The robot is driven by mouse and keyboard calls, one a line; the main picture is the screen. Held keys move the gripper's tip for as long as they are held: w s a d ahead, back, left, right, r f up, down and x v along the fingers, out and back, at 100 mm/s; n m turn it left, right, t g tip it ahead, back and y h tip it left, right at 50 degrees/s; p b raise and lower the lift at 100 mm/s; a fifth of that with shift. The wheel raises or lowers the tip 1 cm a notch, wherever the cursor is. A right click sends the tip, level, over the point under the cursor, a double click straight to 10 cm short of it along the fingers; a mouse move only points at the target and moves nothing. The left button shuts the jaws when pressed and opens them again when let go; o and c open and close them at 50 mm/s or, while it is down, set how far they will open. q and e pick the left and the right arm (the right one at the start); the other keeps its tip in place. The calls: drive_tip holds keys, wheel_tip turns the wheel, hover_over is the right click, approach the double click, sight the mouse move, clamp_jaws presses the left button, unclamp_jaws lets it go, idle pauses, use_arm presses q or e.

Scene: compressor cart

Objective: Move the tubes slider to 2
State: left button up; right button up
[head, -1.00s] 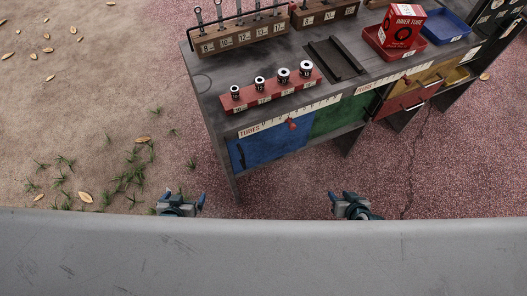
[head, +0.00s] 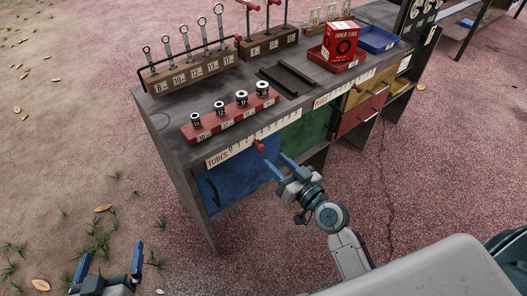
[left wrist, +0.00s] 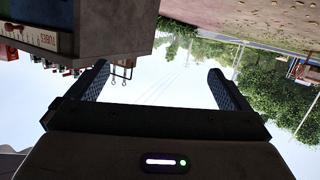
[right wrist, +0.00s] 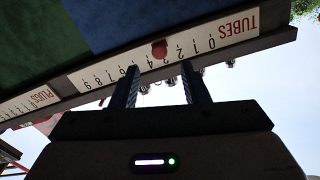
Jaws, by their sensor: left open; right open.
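The tubes slider is a red knob (head: 259,145) on the front edge of the bench, at the white TUBES scale (head: 232,152). In the right wrist view the knob (right wrist: 159,49) shows upside down near 3 or 4; the exact mark is unclear. My right gripper (head: 279,162) is open and empty, just below and right of the knob in the head view. In its wrist view the knob appears between the two fingers, beyond their tips. My left gripper (head: 110,256) is open and empty, low at the left, well away from the bench.
Below the scale are a blue door (head: 240,180) and a green door (head: 305,135). A red rack (head: 230,118) with several sockets stands above it. A PLUGS scale (head: 345,88) continues to the right. Ground in front of the bench is clear.

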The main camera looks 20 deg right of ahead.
sight(262, 149)
use_arm(q)
drive_tip(key=shift+s+d+f+g, duration=0.1)
drive_tip(key=shift+s+f+g, duration=0.5)
drive_tip(key=shift+f, duration=0.25)
drive_tip(key=shift+s+d+f+g, duration=0.1)
drive_tip(key=shift+s+f+g, duration=0.45)
drive_tip(key=shift+f, duration=0.3)
use_arm(e)
drive_tip(key=shift+x, duration=2.65)
clamp_jaws()
